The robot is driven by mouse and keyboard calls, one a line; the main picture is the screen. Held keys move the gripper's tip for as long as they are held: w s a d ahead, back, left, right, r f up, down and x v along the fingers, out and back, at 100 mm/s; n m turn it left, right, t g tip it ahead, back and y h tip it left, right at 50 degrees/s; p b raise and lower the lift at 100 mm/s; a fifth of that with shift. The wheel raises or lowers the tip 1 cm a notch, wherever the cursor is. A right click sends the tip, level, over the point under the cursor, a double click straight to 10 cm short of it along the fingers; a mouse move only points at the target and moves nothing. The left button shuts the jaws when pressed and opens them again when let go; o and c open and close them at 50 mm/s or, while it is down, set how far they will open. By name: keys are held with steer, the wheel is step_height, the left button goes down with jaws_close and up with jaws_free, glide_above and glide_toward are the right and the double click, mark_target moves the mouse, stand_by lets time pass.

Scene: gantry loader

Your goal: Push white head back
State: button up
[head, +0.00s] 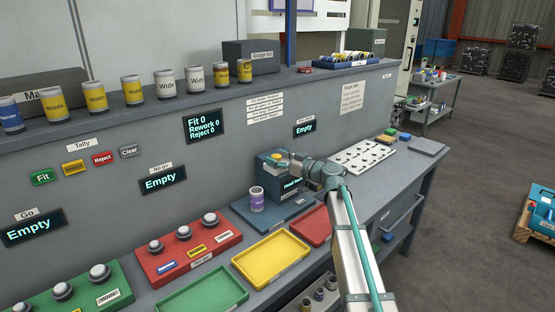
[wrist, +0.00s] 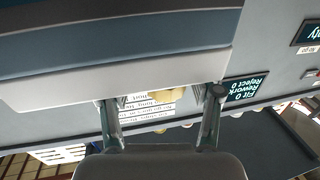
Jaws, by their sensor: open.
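A blue gauge box (head: 268,166) with a small lit display stands on the bench, its top partly covered by my arm. My gripper (head: 300,166) is over this box, small and partly hidden by the wrist. In the wrist view my gripper (wrist: 160,112) is open, with its two fingers apart. A large block with a white band (wrist: 130,82) and blue-grey bands lies across the view right by the fingertips. Part of a yellow thing (wrist: 178,94) shows between the fingers beyond it. I cannot tell whether a finger touches the block. No separate white head shows clearly in the head view.
A purple-banded jar (head: 257,198) stands on a blue plate (head: 284,211) in front of the box. Green (head: 203,294), yellow (head: 271,259) and red (head: 312,226) trays lie along the front. A white pegged board (head: 364,157) is at right. Several jars line the shelf.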

steer(key=v, duration=1.2)
